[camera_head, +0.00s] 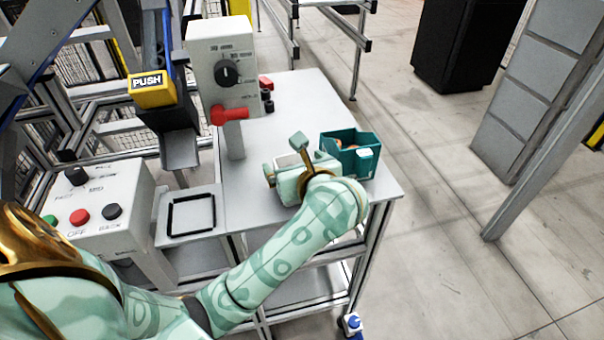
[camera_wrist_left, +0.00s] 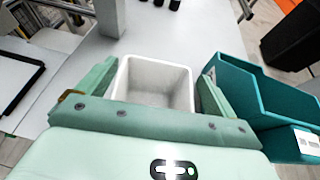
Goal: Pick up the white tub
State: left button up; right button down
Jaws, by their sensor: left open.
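The white tub (camera_wrist_left: 152,82) stands on the grey table, open side up and apparently empty, in the left wrist view. My left gripper (camera_wrist_left: 154,92) is open, with one pale green finger on each side of the tub. Small gaps seem to show beside the walls, but I cannot tell whether a finger touches. The gripper's palm hides the tub's near lower part. In the head view my left gripper (camera_head: 288,172) is over the table's front part, and hand and arm hide most of the tub. My right gripper is not in view.
A teal bin (camera_wrist_left: 238,88) stands close to the right of the tub; in the head view the bin (camera_head: 366,140) holds orange items. A control box with a red handle (camera_head: 230,115) stands behind left. A black square frame (camera_head: 191,213) lies left. The table's back right (camera_head: 305,100) is clear.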

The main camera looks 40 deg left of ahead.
pick_arm(q)
jog(key=shift+w+a+f, duration=0.1)
jog(key=shift+a+f, duration=0.05)
jog(key=shift+a, duration=0.25)
jog(key=shift+s, duration=0.2)
jog(key=shift+s+d+r, duration=0.2)
jog(key=shift+r, duration=0.15)
jog(key=shift+c, duration=1)
jog(key=shift+d, duration=0.1)
jog(key=c, duration=0.5)
jog(key=shift+w+f, duration=0.1)
jog(key=c, duration=0.4)
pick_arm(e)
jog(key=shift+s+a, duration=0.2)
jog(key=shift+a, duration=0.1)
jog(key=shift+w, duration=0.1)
